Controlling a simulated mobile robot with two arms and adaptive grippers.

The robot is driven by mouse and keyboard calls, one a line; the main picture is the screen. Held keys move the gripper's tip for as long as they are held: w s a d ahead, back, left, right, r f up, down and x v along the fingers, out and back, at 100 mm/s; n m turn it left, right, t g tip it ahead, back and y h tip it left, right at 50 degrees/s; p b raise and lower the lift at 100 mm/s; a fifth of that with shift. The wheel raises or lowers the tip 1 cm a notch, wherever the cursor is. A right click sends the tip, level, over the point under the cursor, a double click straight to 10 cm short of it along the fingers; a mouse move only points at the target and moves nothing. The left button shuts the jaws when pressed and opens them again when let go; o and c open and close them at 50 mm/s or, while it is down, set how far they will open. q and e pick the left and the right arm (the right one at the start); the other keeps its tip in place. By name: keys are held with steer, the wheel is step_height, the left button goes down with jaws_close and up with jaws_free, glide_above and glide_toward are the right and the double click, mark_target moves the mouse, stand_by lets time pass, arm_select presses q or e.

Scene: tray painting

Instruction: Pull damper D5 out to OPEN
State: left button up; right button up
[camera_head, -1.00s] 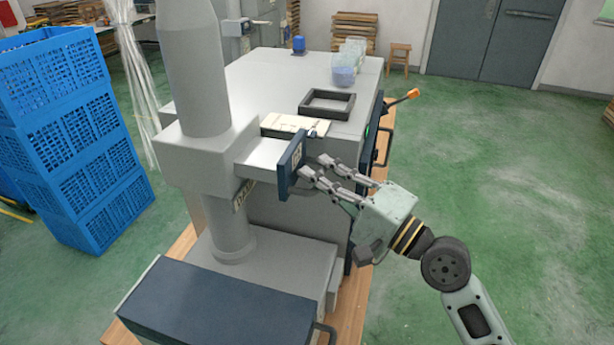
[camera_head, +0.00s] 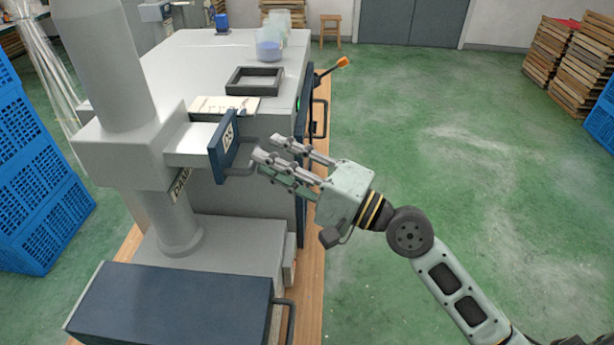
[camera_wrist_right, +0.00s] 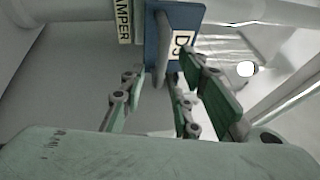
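Damper D5 has a dark blue front plate (camera_head: 222,150) with a D5 label and a dark bar handle (camera_head: 238,173). It stands out on a light grey slide (camera_head: 190,150) from the housing around the grey vertical duct. In the right wrist view the D5 plate (camera_wrist_right: 180,15) and its handle (camera_wrist_right: 162,50) are ahead, between the finger lines. My right gripper (camera_head: 280,150) is open and empty, its fingertips just right of the plate and close to the handle. I cannot tell whether they touch it. My left gripper is not in view.
A grey machine top (camera_head: 185,60) behind holds a dark square frame (camera_head: 255,81) and clear cups (camera_head: 268,45). An orange-tipped lever (camera_head: 342,62) juts from its right side. A blue-topped box (camera_head: 170,305) is in front. Blue crates (camera_head: 40,190) stand left. Green floor at right is clear.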

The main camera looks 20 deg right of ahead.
steer(key=v, duration=0.8)
steer(key=shift+s+d, duration=0.2)
steer(key=shift+s, duration=0.05)
steer(key=shift+w+f, duration=0.1)
steer(key=shift+f, duration=0.05)
